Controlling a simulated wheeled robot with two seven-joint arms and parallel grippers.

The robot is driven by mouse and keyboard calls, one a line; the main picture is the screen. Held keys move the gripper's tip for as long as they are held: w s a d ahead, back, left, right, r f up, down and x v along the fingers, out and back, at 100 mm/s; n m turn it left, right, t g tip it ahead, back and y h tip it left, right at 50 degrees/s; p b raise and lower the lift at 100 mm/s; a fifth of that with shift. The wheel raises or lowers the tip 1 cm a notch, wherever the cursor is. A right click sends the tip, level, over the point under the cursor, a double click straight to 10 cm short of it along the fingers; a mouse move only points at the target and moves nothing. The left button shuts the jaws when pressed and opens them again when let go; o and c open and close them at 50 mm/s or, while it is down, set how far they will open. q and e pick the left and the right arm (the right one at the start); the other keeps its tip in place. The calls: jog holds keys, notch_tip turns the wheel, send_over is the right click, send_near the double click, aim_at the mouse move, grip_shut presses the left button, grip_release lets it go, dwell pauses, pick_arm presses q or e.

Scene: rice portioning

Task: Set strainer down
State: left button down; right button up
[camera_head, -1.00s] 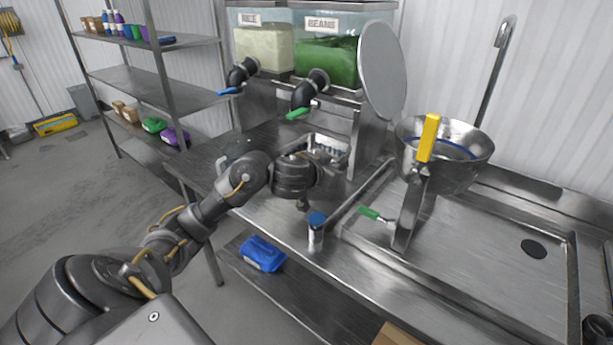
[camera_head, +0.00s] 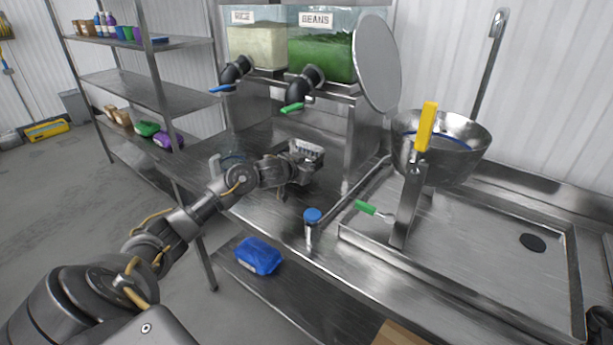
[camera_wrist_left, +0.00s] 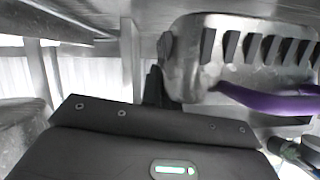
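A slotted metal container (camera_head: 306,151), which I take to be the strainer, is at the end of my left arm, over the steel counter below the dispensers. In the left wrist view, the same slotted metal body (camera_wrist_left: 250,60) fills the upper right, with a curved purple part (camera_wrist_left: 265,100) along its lower side. A dark finger of my left gripper (camera_wrist_left: 155,86) is close beside its left end. The fingertips are mostly hidden, and I cannot tell whether they grip it. In the head view, the left gripper (camera_head: 283,170) is partly hidden by its wrist.
Rice (camera_head: 252,45) and beans (camera_head: 325,50) dispensers stand above the counter (camera_head: 275,215). A blue-capped shaker (camera_head: 312,228) is near its front edge. To the right are a green-handled tool (camera_head: 368,208), a yellow-handled post (camera_head: 408,205), a metal bowl (camera_head: 455,160) and a sink basin (camera_head: 480,235).

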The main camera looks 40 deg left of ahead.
pick_arm(q)
jog(key=shift+a+f, duration=0.25)
notch_tip(320, 180, down, 2)
jog(key=shift+w+f+p, duration=0.1)
jog(key=shift+f+p, duration=0.05)
jog(key=shift+p, duration=0.15)
jog(key=shift+f, duration=0.3)
jog(key=shift+f, duration=0.1)
jog(key=c, duration=1.7)
grip_release()
